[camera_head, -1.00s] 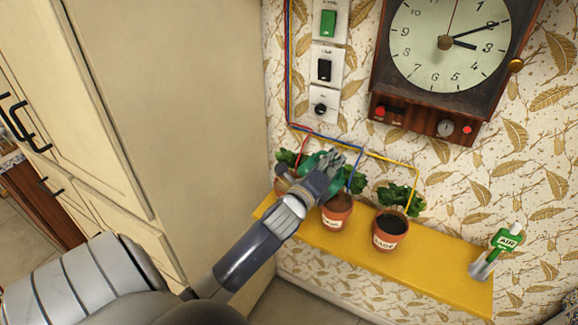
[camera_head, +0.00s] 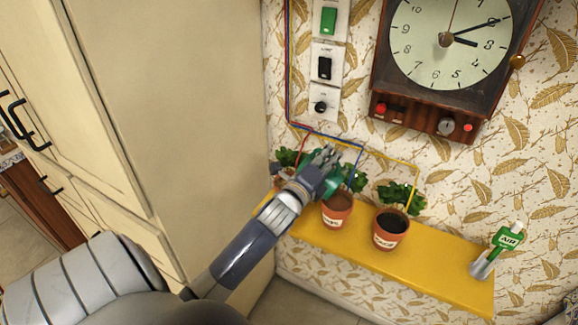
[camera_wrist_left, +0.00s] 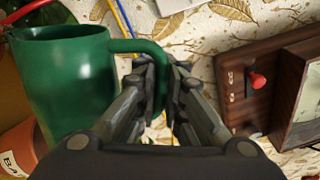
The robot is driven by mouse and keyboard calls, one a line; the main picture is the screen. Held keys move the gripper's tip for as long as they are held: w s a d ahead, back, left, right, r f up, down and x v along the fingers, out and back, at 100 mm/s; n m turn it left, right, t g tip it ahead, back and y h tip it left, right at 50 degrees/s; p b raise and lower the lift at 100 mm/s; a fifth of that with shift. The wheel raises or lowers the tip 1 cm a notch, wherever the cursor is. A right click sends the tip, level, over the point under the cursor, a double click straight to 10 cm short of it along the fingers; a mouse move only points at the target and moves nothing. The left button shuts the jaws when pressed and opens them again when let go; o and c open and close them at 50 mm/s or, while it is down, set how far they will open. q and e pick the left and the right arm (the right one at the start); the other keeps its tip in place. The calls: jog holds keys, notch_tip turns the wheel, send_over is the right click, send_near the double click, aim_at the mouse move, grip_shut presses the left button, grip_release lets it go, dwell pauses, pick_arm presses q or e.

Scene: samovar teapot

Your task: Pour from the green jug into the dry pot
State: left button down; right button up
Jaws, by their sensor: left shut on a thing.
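The green jug (camera_wrist_left: 70,85) fills the left of the left wrist view, its rim at the top left. My left gripper (camera_wrist_left: 160,75) is shut on the jug's handle. In the head view my left gripper (camera_head: 325,168) is in front of the left part of the shelf and hides most of the jug. The middle terracotta pot (camera_head: 337,215), with lighter brown soil, is just below and right of it. The right pot (camera_head: 390,240) has dark soil. The leftmost pot is largely hidden behind my gripper. No water stream shows.
The pots stand on a yellow shelf (camera_head: 430,278) against the papered wall. A green AIR tag (camera_head: 508,240) is at its right end. Coloured wires run above the pots. A wall clock (camera_head: 445,75) hangs above, and a cream cabinet (camera_head: 180,110) stands at left.

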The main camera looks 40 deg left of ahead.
aim_at(340, 177)
pick_arm(q)
jog(key=shift+a+n, duration=0.4)
jog(key=shift+n, duration=0.1)
dwell(1.2)
jog(key=shift+s+a, duration=0.1)
jog(key=shift+a, duration=0.2)
dwell(0.3)
jog(key=shift+d, duration=0.15)
jog(key=shift+d+r+m, duration=0.2)
jog(key=shift+d+m, duration=0.3)
jog(key=shift+d, duration=0.05)
jog(key=shift+w+d+f+m, duration=0.1)
jog(key=shift+w+d+m, duration=0.1)
jog(key=shift+d+m, duration=0.2)
jog(key=shift+d+m+p, duration=0.5)
jog(key=shift+m, duration=0.4)
jog(key=shift+w+d+f+m, duration=0.15)
jog(key=shift+d+m, duration=0.25)
jog(key=shift+m, duration=0.25)
jog(key=shift+w+d+f+m, duration=0.15)
jog(key=shift+d+m, duration=0.25)
jog(key=shift+m, duration=0.25)
jog(key=shift+s, duration=0.1)
